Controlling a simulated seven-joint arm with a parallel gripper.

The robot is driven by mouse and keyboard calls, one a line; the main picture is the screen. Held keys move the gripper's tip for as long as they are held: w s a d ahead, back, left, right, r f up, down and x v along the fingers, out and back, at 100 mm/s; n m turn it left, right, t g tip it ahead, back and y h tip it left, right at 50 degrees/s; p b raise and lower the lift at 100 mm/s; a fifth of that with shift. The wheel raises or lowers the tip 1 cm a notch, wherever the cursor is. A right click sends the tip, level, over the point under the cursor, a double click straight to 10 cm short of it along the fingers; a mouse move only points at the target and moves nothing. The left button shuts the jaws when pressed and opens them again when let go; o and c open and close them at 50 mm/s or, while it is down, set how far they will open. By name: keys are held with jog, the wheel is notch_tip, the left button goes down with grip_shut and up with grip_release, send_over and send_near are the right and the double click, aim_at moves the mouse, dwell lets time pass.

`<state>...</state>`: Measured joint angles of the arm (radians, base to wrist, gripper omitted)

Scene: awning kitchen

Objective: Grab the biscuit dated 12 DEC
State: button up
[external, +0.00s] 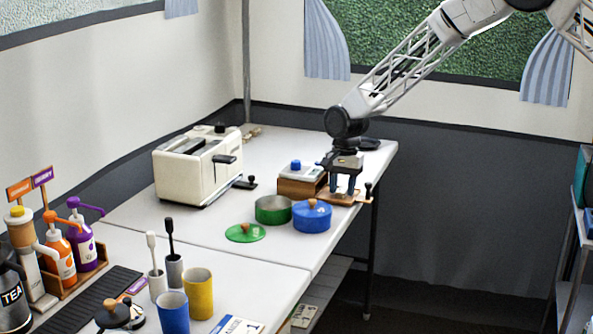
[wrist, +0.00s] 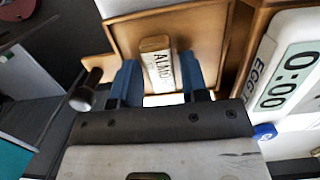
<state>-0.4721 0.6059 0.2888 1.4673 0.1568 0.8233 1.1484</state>
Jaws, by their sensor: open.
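My gripper (external: 344,188) is open, low over a wooden tray (external: 341,198) at the far right of the table. In the wrist view, its blue fingers (wrist: 160,78) stand on either side of a small pale bar (wrist: 157,62) with brown edges, in the wooden tray (wrist: 118,25). The bar's label reads "ALMO" with the rest cut off, so it may be a biscuit. No date such as 12 DEC is legible on it. The bar is hidden behind the gripper in the external view.
A white egg timer (wrist: 286,75) on a wooden box (external: 300,186) stands close beside the tray. A blue pot (external: 312,217), green pot (external: 273,210) and green lid (external: 245,232) are in front. A dark knob (wrist: 86,90) is beside the left finger. A toaster (external: 197,168) stands left.

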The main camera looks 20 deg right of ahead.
aim_at(342, 188)
dwell(0.5)
jog(key=c, duration=0.7)
jog(key=shift+r, duration=0.15)
notch_tip(342, 188, up, 10)
dwell(0.4)
dwell(0.4)
